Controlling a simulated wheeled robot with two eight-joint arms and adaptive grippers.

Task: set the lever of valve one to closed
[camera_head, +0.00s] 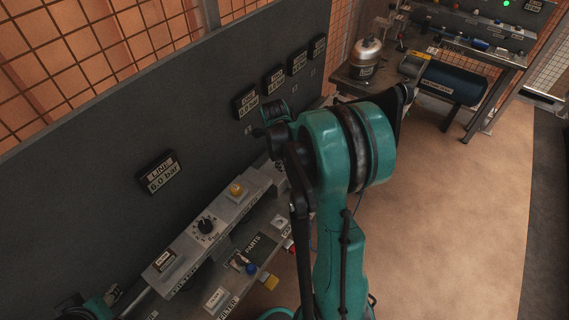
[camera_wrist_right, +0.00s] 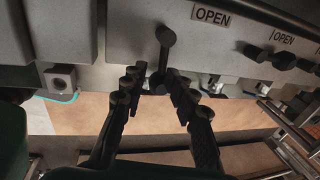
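In the right wrist view a dark valve lever (camera_wrist_right: 164,50) hangs from its round pivot on a grey panel, pointing down. An OPEN plate (camera_wrist_right: 211,16) is to the upper right of the pivot; no valve number is readable. My right gripper (camera_wrist_right: 155,88) is open, with one finger on each side of the lever's lower end. I cannot tell whether either finger touches it. In the head view my right arm hides the right gripper and this valve. My left gripper's fingers are not visible; only a bit of teal and dark arm shows at the lower left.
The floor (camera_head: 440,220) at right is clear.

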